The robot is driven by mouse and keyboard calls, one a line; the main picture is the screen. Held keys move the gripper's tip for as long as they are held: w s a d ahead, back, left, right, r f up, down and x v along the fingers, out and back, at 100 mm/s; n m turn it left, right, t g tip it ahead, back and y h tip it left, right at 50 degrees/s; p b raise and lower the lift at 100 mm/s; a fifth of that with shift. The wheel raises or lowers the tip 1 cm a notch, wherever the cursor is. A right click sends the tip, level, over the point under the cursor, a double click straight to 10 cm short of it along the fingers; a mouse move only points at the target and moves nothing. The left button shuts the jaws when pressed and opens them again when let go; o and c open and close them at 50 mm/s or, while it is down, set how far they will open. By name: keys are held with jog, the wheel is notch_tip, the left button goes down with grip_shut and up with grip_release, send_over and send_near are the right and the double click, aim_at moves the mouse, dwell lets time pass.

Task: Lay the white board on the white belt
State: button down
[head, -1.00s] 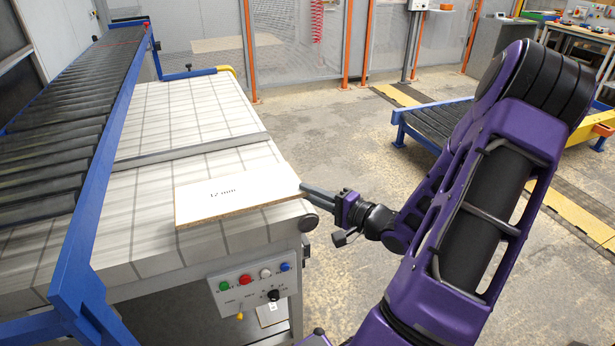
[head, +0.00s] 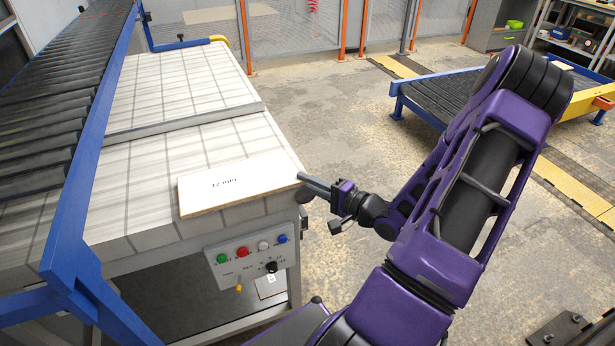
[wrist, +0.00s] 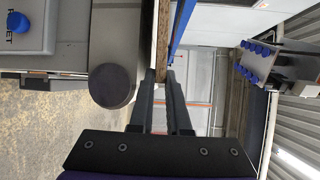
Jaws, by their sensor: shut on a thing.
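The white board (head: 235,186) is a thin flat panel marked "12 mm". In the head view it lies level over the front right part of the white belt (head: 190,90), with its right corner at the belt's right edge. I cannot tell whether it touches the belt or hangs just above it. My gripper (head: 305,182) is shut on the board's right corner, reaching in from the right. In the wrist view the board's brown edge (wrist: 163,45) runs up from between the fingertips (wrist: 165,80). The board's underside is hidden.
A black roller conveyor (head: 50,125) with a blue frame (head: 95,140) runs along the belt's left side. A metal strip (head: 185,125) crosses the belt behind the board. A button panel (head: 250,253) is on the belt's front. Another roller conveyor (head: 440,97) stands at right across open floor.

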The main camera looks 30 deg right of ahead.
jog(key=shift+f, duration=0.5)
dwell(0.5)
jog(key=c, duration=0.8)
grip_release()
jog(key=shift+f, duration=0.15)
jog(key=shift+f, duration=0.1)
jog(key=shift+c, duration=1)
jog(key=shift+o, duration=1.2)
jog(key=shift+s, duration=0.1)
